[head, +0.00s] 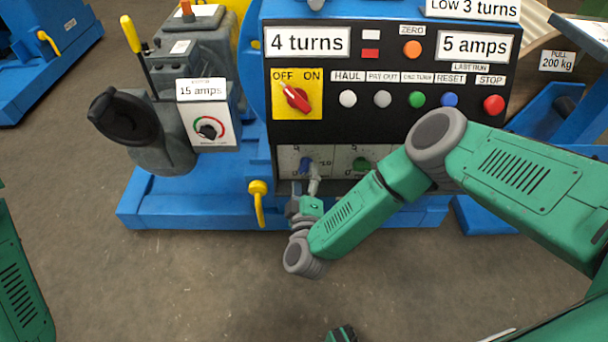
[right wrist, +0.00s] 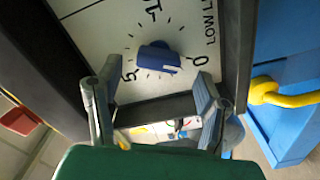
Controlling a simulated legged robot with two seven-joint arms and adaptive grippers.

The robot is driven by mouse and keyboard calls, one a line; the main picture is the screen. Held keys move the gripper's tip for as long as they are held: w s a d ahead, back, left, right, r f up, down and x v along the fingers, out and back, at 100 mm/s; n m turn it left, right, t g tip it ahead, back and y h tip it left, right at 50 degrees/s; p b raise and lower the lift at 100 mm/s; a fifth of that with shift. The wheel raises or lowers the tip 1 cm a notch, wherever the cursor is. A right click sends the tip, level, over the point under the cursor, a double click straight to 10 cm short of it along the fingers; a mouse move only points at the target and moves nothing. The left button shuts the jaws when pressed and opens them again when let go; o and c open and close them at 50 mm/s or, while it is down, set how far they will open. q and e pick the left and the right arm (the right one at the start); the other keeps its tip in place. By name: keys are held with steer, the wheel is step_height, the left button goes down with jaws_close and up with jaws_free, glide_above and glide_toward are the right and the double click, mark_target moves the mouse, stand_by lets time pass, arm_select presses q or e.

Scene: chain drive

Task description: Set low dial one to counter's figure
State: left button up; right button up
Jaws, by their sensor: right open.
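The low dial one is a blue knob (head: 305,166) on a pale plate low on the panel, partly hidden by my right gripper in the head view. In the right wrist view the blue knob (right wrist: 156,56) sits between 5 and 0 on its scale; a pale line at its edge lies on the side of the 0. My right gripper (head: 304,186) is open before the knob, its fingers (right wrist: 157,86) to either side and apart from it. The counter sign (head: 307,42) reads "4 turns". My left gripper is not in view.
A second, green knob (head: 361,164) sits right of the blue one, near my right arm. A red OFF/ON switch (head: 297,97) and several buttons are above. A yellow hook handle (head: 259,200) stands left of the gripper. The floor in front is clear.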

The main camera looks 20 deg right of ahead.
mark_target(307, 171)
steer(key=shift+w+d+f+b, duration=0.1)
steer(key=shift+w+d+b, duration=0.1)
steer(key=shift+w+d, duration=0.35)
steer(key=shift+w+d+f+b, duration=0.1)
steer(key=shift+w+d+b, duration=0.1)
steer(key=shift+w, duration=0.5)
steer(key=shift+w+d, duration=0.15)
steer(key=shift+w, duration=0.35)
steer(key=shift+a+r, duration=0.2)
steer(key=shift+a, duration=0.15)
steer(key=shift+d, duration=0.1)
steer(key=c, duration=1.2)
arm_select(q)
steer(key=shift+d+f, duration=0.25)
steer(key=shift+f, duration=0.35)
arm_select(e)
steer(key=shift+o, duration=0.2)
steer(key=shift+d+f, duration=0.1)
steer(key=shift+d, duration=0.05)
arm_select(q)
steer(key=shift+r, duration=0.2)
